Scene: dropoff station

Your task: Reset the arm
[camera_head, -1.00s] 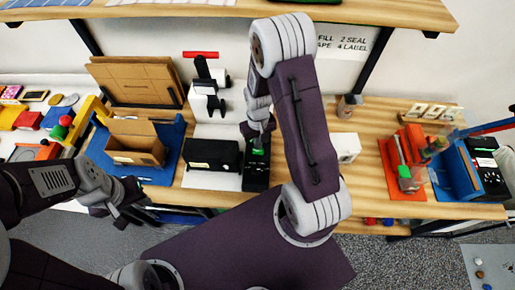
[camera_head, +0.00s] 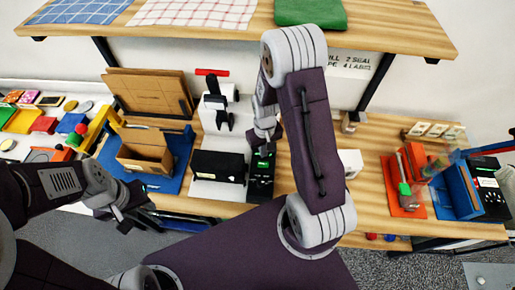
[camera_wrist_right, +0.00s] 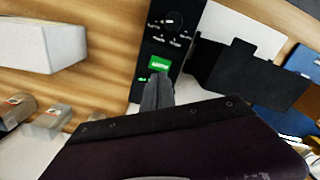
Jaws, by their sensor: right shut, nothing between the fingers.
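My right arm reaches over the bench, and its gripper (camera_head: 265,140) points down at the upper part of a black panel device (camera_head: 260,182) with a small green display. In the right wrist view the gripper (camera_wrist_right: 156,92) is shut and empty, its tips over the lower edge of the panel near the green display (camera_wrist_right: 159,63). I cannot tell whether they touch it. My left gripper (camera_head: 130,215) hangs in front of the bench's left part, clear of objects; its fingers are too dark and small to read.
A black box-like printer (camera_head: 218,166) stands left of the panel. An open cardboard box (camera_head: 145,152) sits on a blue tray (camera_head: 174,178). A small white box (camera_head: 350,162) is to the right. A shelf (camera_head: 230,36) overhangs the bench.

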